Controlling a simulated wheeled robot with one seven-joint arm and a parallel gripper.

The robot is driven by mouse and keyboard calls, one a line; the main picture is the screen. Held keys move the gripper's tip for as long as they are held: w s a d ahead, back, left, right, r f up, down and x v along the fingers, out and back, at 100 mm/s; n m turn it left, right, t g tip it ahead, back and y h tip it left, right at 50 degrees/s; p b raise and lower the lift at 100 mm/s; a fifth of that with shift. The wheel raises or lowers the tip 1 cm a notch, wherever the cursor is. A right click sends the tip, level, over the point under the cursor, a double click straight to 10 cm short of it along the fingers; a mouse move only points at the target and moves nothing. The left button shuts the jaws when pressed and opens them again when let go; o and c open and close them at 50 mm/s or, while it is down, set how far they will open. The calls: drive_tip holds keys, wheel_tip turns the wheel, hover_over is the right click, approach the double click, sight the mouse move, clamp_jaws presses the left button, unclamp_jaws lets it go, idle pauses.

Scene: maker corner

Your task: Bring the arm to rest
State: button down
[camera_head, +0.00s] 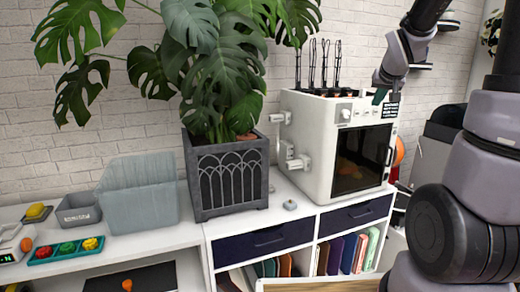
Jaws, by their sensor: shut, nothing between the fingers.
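My arm fills the right side of the head view. My gripper (385,96) hangs in the upper right, in front of the top right part of the white machine (308,130). Its fingers are small and partly dark here, and they look shut with nothing held. I cannot tell whether it touches the machine; it overlaps its top edge in the picture.
The white cabinet (320,221) carries the machine and a dark planter (228,178) with a large plant. To the left are a grey bin (140,200), a small grey box (78,211) and a teal tray (50,255) with coloured pieces. Folders stand below the drawers.

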drive_tip(key=s+a+r+g+y, duration=0.1)
drive_tip(key=s+a+r+y, duration=0.1)
drive_tip(key=s+a, duration=0.5)
drive_tip(key=s+a+r+g+y, duration=0.1)
drive_tip(key=s+a, duration=0.6)
drive_tip(key=s, duration=1.1)
drive_tip(key=shift+r+m+g+y, duration=0.3)
drive_tip(key=shift+r+y, duration=0.15)
drive_tip(key=shift+y, duration=0.15)
drive_tip(key=shift+d, duration=0.1)
